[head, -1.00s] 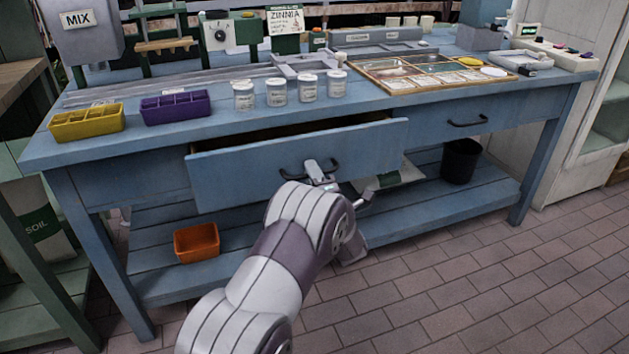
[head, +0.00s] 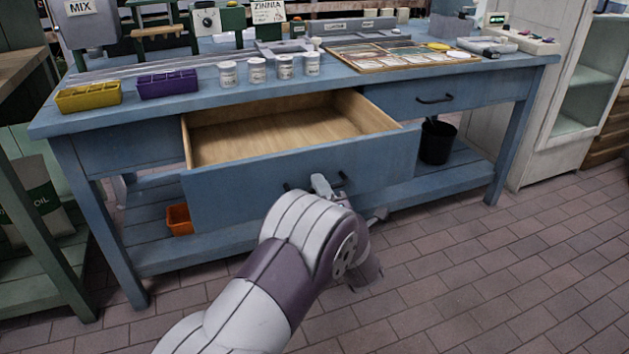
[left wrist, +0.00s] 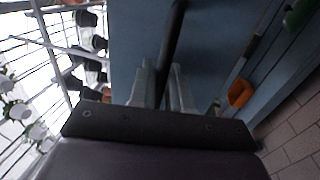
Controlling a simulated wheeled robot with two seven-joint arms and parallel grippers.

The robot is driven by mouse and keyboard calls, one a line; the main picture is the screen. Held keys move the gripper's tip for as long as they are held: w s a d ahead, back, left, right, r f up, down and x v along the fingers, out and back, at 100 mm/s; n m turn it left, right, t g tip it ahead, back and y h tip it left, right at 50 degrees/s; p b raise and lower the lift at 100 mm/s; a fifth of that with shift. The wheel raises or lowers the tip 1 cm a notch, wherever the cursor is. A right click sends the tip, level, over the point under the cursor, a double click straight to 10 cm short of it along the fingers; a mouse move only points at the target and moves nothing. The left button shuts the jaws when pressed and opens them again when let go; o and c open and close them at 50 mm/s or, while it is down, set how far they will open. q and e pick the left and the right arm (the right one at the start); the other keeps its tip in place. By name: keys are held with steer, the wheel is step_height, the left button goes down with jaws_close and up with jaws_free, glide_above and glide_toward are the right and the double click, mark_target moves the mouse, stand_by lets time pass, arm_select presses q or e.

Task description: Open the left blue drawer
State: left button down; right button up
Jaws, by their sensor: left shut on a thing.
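The left blue drawer (head: 250,194) of the blue workbench is pulled well out, and its bare wooden inside (head: 270,131) shows from above. Its dark bar handle (head: 341,180) is on the front panel. My left gripper (head: 322,186) is at the handle, with my forearm covering part of it. In the left wrist view the two fingers (left wrist: 164,85) are closed around the dark handle bar (left wrist: 174,40), in front of the blue drawer face (left wrist: 140,40). My right gripper is not in view.
The bench top (head: 205,100) holds a yellow tray (head: 88,97), a purple tray (head: 167,84) and several white jars. The right drawer (head: 455,95) is shut. An orange bin (head: 178,220) and a black bucket (head: 437,142) are below. The brick floor (head: 470,270) at right is clear.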

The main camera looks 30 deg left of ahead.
arm_select(q)
steer(key=shift+s+d, duration=0.3)
steer(key=shift+d, duration=0.05)
steer(key=c, duration=1.3)
jaws_free()
steer(key=p+v, duration=0.3)
steer(key=v, duration=0.9)
steer(key=shift+s+d+f, duration=0.15)
steer(key=shift+s+d, duration=0.05)
steer(key=shift+d, duration=0.1)
